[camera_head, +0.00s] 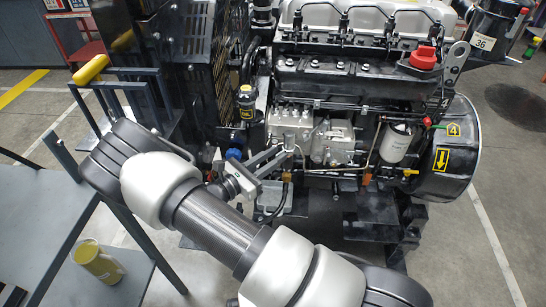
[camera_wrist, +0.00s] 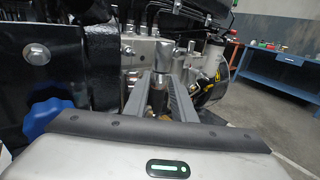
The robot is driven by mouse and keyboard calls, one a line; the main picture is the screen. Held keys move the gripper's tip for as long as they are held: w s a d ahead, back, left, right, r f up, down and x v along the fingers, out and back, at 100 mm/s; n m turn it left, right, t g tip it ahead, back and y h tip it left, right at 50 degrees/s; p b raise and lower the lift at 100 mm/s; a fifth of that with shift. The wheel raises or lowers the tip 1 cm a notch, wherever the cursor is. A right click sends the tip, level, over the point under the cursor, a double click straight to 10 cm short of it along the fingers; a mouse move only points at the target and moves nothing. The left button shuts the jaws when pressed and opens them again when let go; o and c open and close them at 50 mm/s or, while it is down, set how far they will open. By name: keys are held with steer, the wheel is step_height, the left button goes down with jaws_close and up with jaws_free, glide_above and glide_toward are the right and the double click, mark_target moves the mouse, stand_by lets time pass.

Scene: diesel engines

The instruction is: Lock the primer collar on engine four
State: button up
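The engine (camera_head: 330,75) carries a yellow label with a 4 (camera_head: 453,130) on its right side. My gripper (camera_head: 284,152) reaches in from the lower left to the front of its silver pump block (camera_head: 290,124). In the wrist view my gripper (camera_wrist: 161,80) has its two grey fingers apart, one on each side of an upright silver cylinder (camera_wrist: 162,56), which may be the primer collar. A dark and brass-coloured part (camera_wrist: 158,98) shows lower down between the fingers. I cannot tell whether the fingertips touch the cylinder, nor how the collar is turned.
A blue knob (camera_wrist: 47,115) sits close to my gripper's left. A white filter (camera_head: 397,143) and a red-tipped lever (camera_head: 427,122) are to the right. A grey cart (camera_head: 40,215) with a yellow can (camera_head: 98,262) stands at lower left.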

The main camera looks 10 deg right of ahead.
steer(key=p+v, duration=0.1)
steer(key=v, duration=1.6)
steer(key=shift+a+p, duration=0.15)
steer(key=shift+p, duration=0.15)
steer(key=shift+s, duration=0.15)
